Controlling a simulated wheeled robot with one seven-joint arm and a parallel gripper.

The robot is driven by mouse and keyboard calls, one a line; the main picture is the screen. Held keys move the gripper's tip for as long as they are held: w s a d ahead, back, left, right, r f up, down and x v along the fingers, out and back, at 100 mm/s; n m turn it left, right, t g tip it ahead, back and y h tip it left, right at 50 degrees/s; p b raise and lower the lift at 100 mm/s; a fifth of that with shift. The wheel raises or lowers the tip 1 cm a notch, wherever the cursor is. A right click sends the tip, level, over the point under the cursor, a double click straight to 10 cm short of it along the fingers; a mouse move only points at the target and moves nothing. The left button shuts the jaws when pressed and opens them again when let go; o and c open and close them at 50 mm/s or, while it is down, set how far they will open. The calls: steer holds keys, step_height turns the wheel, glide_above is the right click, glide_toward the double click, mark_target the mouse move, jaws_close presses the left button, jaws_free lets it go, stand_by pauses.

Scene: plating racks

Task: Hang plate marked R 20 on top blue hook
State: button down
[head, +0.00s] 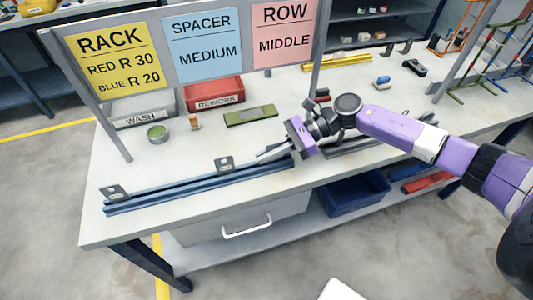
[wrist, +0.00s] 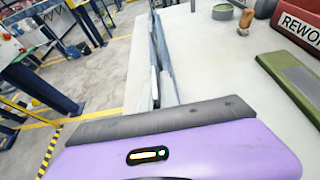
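Two small grey plates, each with a dark hole or mark, stand at the blue-grey rail (head: 170,198) on the bench: one at its left end (head: 115,192), one near its middle (head: 225,164). I cannot read R 20 on either. My purple gripper (head: 272,154) is low over the rail's right part, to the right of the middle plate. Its pale fingers point left along the rail; their gap is unclear. Coloured wire racks (head: 490,58) stand far right; no blue hook can be made out.
A sign (head: 122,57) reads RED R 30, BLUE R 20. Behind the rail are the WASH bin (head: 143,118), REWORK bin (head: 215,102), a green block (head: 250,116) and a round tin (head: 158,133). Sign posts stand on the bench. The bench front left is clear.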

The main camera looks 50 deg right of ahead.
steer(key=shift+f, duration=0.2)
steer(key=c, duration=1.6)
jaws_free()
steer(key=shift+r+p, duration=0.2)
steer(key=shift+p, duration=0.25)
steer(key=b+v, duration=0.3)
steer(key=v, duration=0.3)
steer(key=shift+s+d, duration=0.1)
steer(key=shift+s, duration=0.25)
steer(key=shift+s+d+r, duration=0.3)
steer(key=shift+d+r, duration=0.1)
